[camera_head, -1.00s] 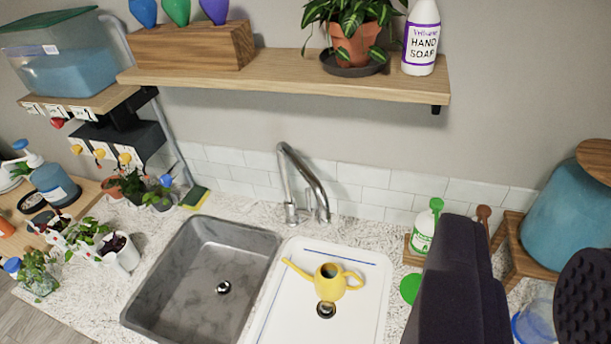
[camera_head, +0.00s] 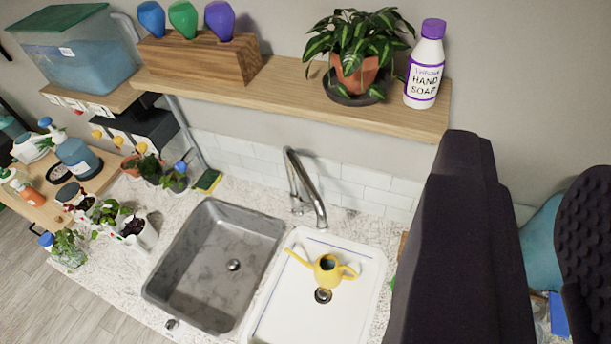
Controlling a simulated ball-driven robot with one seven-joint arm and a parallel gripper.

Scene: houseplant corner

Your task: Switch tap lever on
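A chrome tap (camera_head: 306,187) stands behind the sink, its spout curving forward and to the right. Its lever is too small to make out clearly near the base, and I cannot tell its position. I see no water stream from the spout. My gripper (camera_head: 532,185) shows at the right as two dark, textured fingers with a wide gap between them. It is open and empty, well to the right of the tap in the picture and apart from it.
The sink has a grey steel basin (camera_head: 218,262) and a white basin (camera_head: 350,292) with a yellow watering can (camera_head: 328,268). A wooden shelf (camera_head: 300,97) above carries a potted plant (camera_head: 354,65) and hand soap (camera_head: 425,66). Potted plants and bottles stand at the left.

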